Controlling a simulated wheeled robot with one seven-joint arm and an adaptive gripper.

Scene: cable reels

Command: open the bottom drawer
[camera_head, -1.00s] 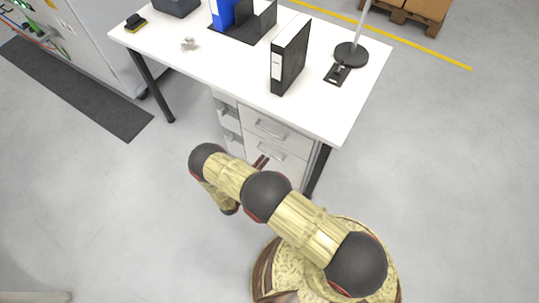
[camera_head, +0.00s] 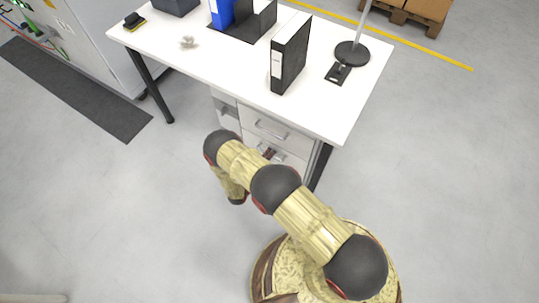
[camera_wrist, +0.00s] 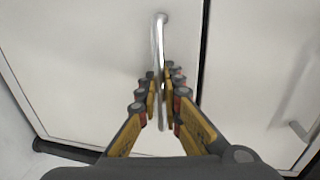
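The bottom drawer (camera_wrist: 85,60) is a plain pale front with a slim metal bar handle (camera_wrist: 158,40). In the wrist view the handle runs upright in the picture. My gripper (camera_wrist: 163,78) is at the handle, with one finger on each side of the bar. The fingers stand close to the bar, but narrow gaps seem to show; I see no firm contact. In the head view my gripper (camera_head: 269,154) is at the lower drawer front, and my arm hides much of that front. The drawer looks closed.
The top drawer (camera_head: 266,122) is shut above it, and its handle (camera_wrist: 298,130) shows in the wrist view. The white desk (camera_head: 205,65) overhangs the drawers, with a black binder (camera_head: 292,58) on top. A dark desk leg (camera_head: 320,168) stands close on the right. Floor in front is free.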

